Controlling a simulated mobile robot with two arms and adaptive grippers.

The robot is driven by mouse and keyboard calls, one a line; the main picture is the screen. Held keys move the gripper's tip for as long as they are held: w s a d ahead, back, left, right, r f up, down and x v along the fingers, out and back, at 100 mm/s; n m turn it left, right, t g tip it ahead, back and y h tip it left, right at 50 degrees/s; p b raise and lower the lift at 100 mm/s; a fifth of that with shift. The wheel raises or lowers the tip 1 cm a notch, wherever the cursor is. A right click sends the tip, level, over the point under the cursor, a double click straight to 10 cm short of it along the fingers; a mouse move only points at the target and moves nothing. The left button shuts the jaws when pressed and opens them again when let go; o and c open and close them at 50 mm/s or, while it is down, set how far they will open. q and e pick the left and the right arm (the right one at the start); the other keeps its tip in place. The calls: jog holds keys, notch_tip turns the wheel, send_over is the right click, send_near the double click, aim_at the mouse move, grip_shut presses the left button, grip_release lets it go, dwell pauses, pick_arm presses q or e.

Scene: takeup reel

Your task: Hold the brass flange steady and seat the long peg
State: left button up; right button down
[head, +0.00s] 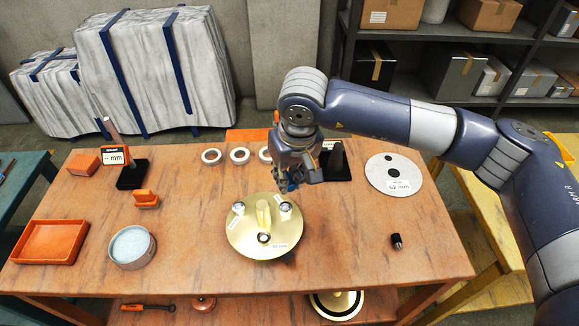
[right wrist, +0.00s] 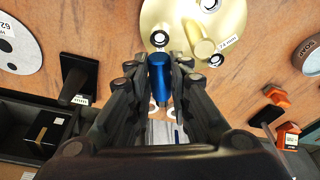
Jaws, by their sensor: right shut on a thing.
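The brass flange (head: 262,246) is a round plate lying on the wooden table, with a raised brass post (head: 263,212), several dark-rimmed sockets and small labels. It also shows at the top of the right wrist view (right wrist: 170,14). My right gripper (head: 284,184) is just behind the flange's far right edge. In the right wrist view it is shut on a blue peg (right wrist: 160,76). The peg looks clear of the sockets. My left gripper is not in view, and nothing is seen holding the flange.
A grey disc (head: 394,176) marked 62 mm and a small black cylinder (head: 396,241) lie on the right. White rings (head: 239,155) lie behind the flange. A round tin (head: 132,247), an orange tray (head: 49,243) and a black stand (head: 132,175) are left.

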jog(key=shift+f, duration=0.55)
jog(key=d+r, duration=0.4)
jog(key=d, duration=0.1)
